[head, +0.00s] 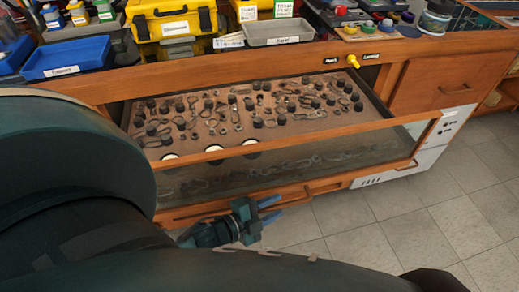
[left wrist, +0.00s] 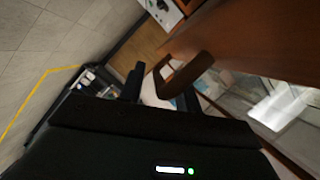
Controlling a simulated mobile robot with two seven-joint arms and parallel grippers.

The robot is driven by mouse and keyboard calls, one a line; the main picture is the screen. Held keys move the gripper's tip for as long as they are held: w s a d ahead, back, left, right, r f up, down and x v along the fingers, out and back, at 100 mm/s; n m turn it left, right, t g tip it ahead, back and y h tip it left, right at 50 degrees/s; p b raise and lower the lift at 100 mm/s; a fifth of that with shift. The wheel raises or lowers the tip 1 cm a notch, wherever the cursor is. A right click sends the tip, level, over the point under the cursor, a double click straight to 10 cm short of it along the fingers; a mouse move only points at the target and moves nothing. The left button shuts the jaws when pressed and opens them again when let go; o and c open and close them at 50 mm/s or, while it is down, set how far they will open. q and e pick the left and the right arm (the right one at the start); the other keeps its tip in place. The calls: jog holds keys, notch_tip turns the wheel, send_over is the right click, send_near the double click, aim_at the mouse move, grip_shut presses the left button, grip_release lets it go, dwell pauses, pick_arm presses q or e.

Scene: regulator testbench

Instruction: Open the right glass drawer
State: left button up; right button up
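A glass-fronted drawer (head: 290,164) with a wooden rim shows below the counter in the head view. Its brown inside, with several small dark parts, is seen from above, and it appears to stand out from under the counter. My left gripper (head: 269,209) is low in front of the drawer's lower wooden edge, its two blue fingertips apart. In the left wrist view my left gripper (left wrist: 160,92) is open, with a brown wooden handle (left wrist: 188,72) close to its right finger. I cannot tell whether they touch. My right gripper is not in view.
A yellow knob (head: 353,61) sits on the counter's front edge. A blue tray (head: 66,58), a yellow case (head: 172,22) and a grey tray (head: 277,32) stand on the counter. A wooden cabinet door (head: 435,85) is at right. Tiled floor (head: 410,228) is clear at lower right.

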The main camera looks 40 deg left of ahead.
pick_arm(q)
jog(key=p+v, duration=0.1)
jog(key=v, duration=1.2)
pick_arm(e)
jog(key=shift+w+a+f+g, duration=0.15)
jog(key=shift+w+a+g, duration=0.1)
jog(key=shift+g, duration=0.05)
pick_arm(q)
jog(key=shift+s, duration=0.1)
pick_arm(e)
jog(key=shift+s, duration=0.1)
